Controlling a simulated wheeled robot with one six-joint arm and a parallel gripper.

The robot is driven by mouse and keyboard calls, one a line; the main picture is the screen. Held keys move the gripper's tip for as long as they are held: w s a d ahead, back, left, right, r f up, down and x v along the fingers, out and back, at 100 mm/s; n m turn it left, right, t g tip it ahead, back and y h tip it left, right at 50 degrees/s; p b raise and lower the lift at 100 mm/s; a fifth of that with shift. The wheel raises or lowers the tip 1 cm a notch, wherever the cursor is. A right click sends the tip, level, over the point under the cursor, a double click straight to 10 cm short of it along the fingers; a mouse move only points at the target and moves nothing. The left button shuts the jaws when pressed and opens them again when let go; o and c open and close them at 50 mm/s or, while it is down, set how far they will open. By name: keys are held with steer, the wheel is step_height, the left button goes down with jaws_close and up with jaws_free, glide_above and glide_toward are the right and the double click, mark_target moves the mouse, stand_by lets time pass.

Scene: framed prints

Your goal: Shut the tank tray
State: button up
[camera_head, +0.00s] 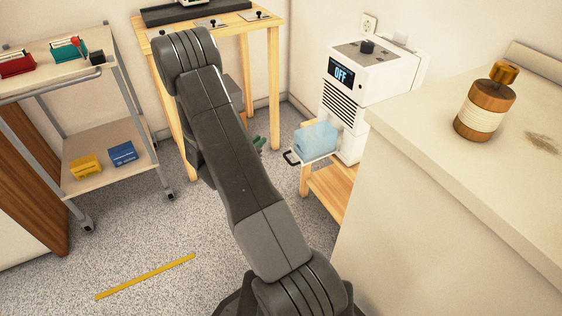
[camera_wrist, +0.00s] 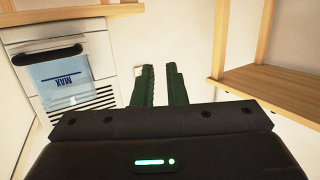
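A white appliance (camera_head: 347,118) with an "OFF" display stands on a low wooden stand. Its tank tray, carrying a translucent blue tank (camera_head: 316,139), sticks out at the front, with a dark handle (camera_head: 291,158) at its outer end. In the wrist view the tank (camera_wrist: 66,78) with a "MAX" mark and the dark handle (camera_wrist: 45,53) show at the left. My gripper (camera_wrist: 159,72) has two green fingers with a narrow gap and nothing between them. It is apart from the tray. In the head view my arm mostly hides it; a green finger (camera_head: 259,143) shows left of the handle.
A pale counter (camera_head: 430,155) with a brown bottle (camera_head: 485,103) fills the right. A wooden table (camera_head: 262,25) stands behind my arm. A trolley (camera_head: 85,163) with boxes is at the left. Speckled floor is open at the lower left, with a yellow strip (camera_head: 146,276) on it.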

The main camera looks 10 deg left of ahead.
steer(key=a+f+n+y, duration=0.1)
steer(key=a+y, duration=0.1)
steer(key=a+f+n+y, duration=0.1)
steer(key=a+n+y, duration=0.1)
steer(key=a, duration=0.1)
steer(key=a+f+n+g+y, duration=0.1)
steer(key=a+f+n+y, duration=0.1)
steer(key=a, duration=0.1)
steer(key=shift+w+y, duration=0.1)
steer(key=shift+y, duration=0.2)
jaws_close()
steer(key=s+a+f+n+g+y, duration=0.4)
steer(key=s+a+f+n+g, duration=0.4)
steer(key=s+a+n, duration=0.15)
steer(key=s+d+f+n+g+h, duration=0.45)
steer(key=s+d+n, duration=0.2)
steer(key=s, duration=0.35)
steer(key=w+d+r+n+t+h, duration=0.2)
steer(key=d+r+n+t+h, duration=0.3)
steer(key=d+r+h, duration=0.45)
steer(key=w+a+r+n+t+h, duration=0.2)
steer(key=w+r+n+t, duration=0.15)
steer(key=r, duration=0.35)
steer(key=b+x, duration=0.5)
steer(key=x, duration=0.9)
steer(key=shift+s+d+r+n, duration=0.25)
steer(key=shift+d+r+n, duration=0.05)
steer(key=shift+n, duration=0.05)
